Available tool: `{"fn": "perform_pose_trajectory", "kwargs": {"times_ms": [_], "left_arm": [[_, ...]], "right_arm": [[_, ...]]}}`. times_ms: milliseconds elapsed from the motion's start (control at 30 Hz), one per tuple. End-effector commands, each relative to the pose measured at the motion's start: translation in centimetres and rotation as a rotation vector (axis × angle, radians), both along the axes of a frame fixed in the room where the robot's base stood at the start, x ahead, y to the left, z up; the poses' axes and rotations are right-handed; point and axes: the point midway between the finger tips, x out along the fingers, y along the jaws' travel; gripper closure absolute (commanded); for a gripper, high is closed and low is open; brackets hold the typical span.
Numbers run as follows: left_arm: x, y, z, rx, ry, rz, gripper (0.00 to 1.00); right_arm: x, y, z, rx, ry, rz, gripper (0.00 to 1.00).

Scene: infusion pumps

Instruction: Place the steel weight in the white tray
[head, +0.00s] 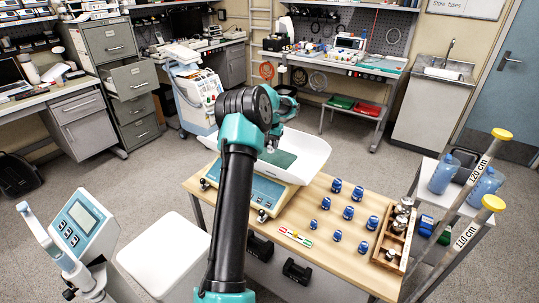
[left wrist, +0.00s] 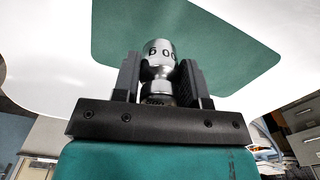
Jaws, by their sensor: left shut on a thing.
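My left gripper (left wrist: 159,82) is shut on the steel weight (left wrist: 160,50), a shiny knobbed cylinder with dark digits, seen between the two dark fingers in the left wrist view. In the head view my teal and black left arm reaches over the scale, and my left gripper (head: 272,140) is above the white tray (head: 312,155). The tray has a green pad inside; in the left wrist view the white tray (left wrist: 45,50) fills the background behind the weight. The gap between weight and tray is hard to judge. My right gripper is not in view.
The tray sits on a teal-panelled scale (head: 265,190) on a wooden table (head: 340,260). Several small blue items (head: 348,212) stand to the right, with a wooden weight box (head: 393,245) at the right edge. A small coloured level (head: 295,237) lies in front.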

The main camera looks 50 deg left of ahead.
Motion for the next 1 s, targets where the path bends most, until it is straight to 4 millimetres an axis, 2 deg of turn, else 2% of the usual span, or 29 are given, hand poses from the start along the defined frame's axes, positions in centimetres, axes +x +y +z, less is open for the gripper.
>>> {"fn": "perform_pose_trajectory", "kwargs": {"times_ms": [400, 767, 1000], "left_arm": [[0.0, 0.1, -0.7, 0.002, -0.002, 0.001, 1.0], [0.0, 0.1, -5.1, 0.001, -0.001, 0.002, 1.0], [0.0, 0.1, -5.5, 0.003, -0.003, 0.001, 1.0]], "right_arm": [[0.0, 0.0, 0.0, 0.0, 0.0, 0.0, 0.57], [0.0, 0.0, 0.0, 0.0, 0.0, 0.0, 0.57], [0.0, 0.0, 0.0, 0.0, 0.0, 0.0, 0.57]]}}
